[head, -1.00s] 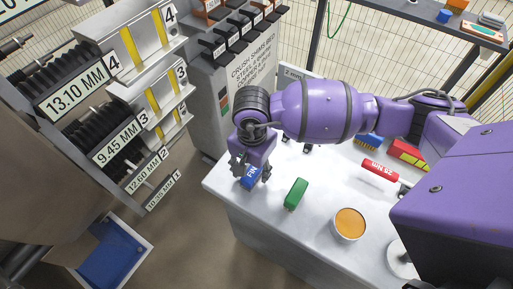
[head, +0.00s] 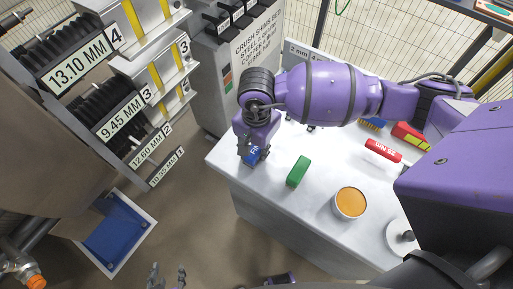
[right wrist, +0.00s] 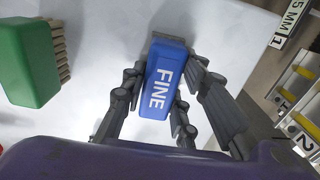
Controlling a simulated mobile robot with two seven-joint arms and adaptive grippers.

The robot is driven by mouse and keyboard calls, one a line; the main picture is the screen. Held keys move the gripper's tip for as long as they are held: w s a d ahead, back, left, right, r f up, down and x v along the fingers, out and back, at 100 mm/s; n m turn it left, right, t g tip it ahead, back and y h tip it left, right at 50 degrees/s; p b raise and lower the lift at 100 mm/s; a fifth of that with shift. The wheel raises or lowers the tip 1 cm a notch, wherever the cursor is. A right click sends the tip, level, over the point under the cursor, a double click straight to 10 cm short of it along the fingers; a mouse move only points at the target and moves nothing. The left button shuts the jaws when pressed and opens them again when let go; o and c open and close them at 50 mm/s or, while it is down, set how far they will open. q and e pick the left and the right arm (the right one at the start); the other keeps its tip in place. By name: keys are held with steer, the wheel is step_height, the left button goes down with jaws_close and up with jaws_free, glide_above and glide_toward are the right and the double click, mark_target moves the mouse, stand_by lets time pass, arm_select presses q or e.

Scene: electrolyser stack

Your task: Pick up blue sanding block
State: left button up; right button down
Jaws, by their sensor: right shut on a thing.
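The blue sanding block (head: 256,154), marked FINE, is at the left end of the white worktop in the head view. My right gripper (head: 253,155) is over it. In the right wrist view the block (right wrist: 163,82) sits between the fingers of the right gripper (right wrist: 160,95), which are shut on its two long sides. I cannot tell whether the block is clear of the worktop. My left gripper (head: 168,272) shows at the bottom edge of the head view. Its fingertips are apart with nothing between them, over the floor.
A green brush (head: 298,171) lies right of the block, and shows in the right wrist view (right wrist: 30,60). An orange-filled round tin (head: 350,203) and a red 25 Nm tool (head: 382,150) are further right. A blue floor bin (head: 115,243) stands at left.

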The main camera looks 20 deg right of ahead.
mark_target(256, 148)
steer(key=shift+r, duration=0.4)
step_height(256, 148, up, 3)
steer(key=shift+s+a+f+b, duration=0.1)
steer(key=shift+f+b, duration=0.05)
steer(key=shift+b, duration=0.2)
steer(key=s+a+r, duration=0.5)
steer(key=s+r, duration=0.4)
steer(key=s, duration=0.3)
steer(key=shift+s+r, duration=0.35)
